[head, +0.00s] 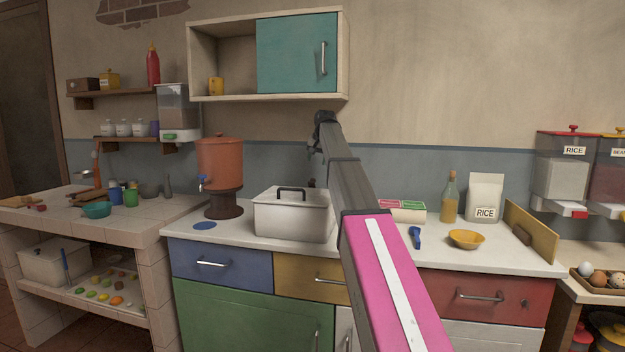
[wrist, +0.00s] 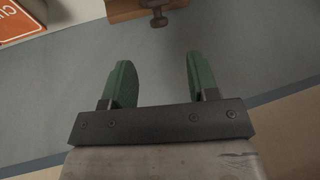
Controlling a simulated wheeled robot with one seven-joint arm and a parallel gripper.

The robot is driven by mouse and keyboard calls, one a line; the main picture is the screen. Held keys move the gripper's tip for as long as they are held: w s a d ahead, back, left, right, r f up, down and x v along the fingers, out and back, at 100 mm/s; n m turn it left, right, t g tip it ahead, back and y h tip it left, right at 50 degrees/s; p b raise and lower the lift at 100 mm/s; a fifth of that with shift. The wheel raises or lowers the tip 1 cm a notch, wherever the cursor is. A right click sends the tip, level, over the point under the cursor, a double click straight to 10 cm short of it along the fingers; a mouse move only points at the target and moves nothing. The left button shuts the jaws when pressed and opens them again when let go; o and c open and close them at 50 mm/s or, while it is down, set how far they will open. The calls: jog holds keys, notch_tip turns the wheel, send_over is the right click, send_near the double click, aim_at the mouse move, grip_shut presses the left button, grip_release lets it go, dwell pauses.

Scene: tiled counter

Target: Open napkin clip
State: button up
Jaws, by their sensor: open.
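My gripper (wrist: 158,62) is open in the wrist view, its two green fingers apart with nothing between them. A brown wooden piece with a dark round knob (wrist: 158,18) shows at the top edge, beyond the fingertips and apart from them. It is cut off by the frame, and I cannot tell whether it belongs to the napkin clip. I cannot pick out a napkin clip for certain in either view. In the head view my arm reaches toward the back wall and hides part of the counter; the fingers cannot be made out there.
A red panel with white lettering (wrist: 22,18) is at the wrist view's top left. In the head view, a lidded metal box (head: 290,218) and clay dispenser (head: 220,165) stand left of my arm. A bottle (head: 450,200), rice bag (head: 486,197) and yellow bowl (head: 466,240) stand right.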

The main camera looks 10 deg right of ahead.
jog(key=x, duration=1)
jog(key=shift+w+d+f, duration=0.1)
jog(key=shift+w+f, duration=0.15)
jog(key=shift+f, duration=0.05)
grip_shut()
jog(key=shift+w+d+r+g, duration=0.15)
jog(key=shift+w+g, duration=0.15)
jog(key=shift+w, duration=0.15)
jog(key=shift+w+d+r+g, duration=0.15)
jog(key=shift+w+g, duration=0.15)
jog(key=shift+w, duration=0.15)
jog(key=shift+w+d+g+y, duration=0.2)
jog(key=shift+w+g+y, duration=0.3)
jog(key=shift+g, duration=0.2)
jog(key=shift+s, duration=0.1)
grip_release()
